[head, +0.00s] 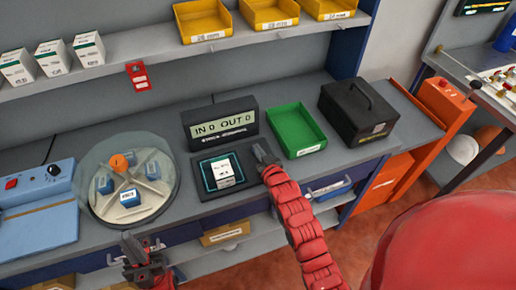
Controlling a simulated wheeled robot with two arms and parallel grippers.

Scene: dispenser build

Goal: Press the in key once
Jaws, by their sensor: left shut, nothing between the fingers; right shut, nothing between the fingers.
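A black counter unit with a pale display (222,126) reading "IN 0 OUT 0" stands on the bench. In front of it lies a dark pad (203,187) with a lit teal outline, and a small white box (222,171) sits on it. I cannot make out a separate in key; part of the pad's right side is close to or behind my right gripper. My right gripper (262,151) is shut and empty, just right of the pad and below the display. Whether it touches anything is unclear. My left gripper (130,243) is shut and empty, low at the bench's front edge.
A round turntable (150,208) with blue blocks and an orange knob is on the left, beside a blue control box (45,190). A green tray (297,127) and a black case (350,112) stand to the right. A shelf with white boxes (53,60) and yellow bins (205,20) runs above.

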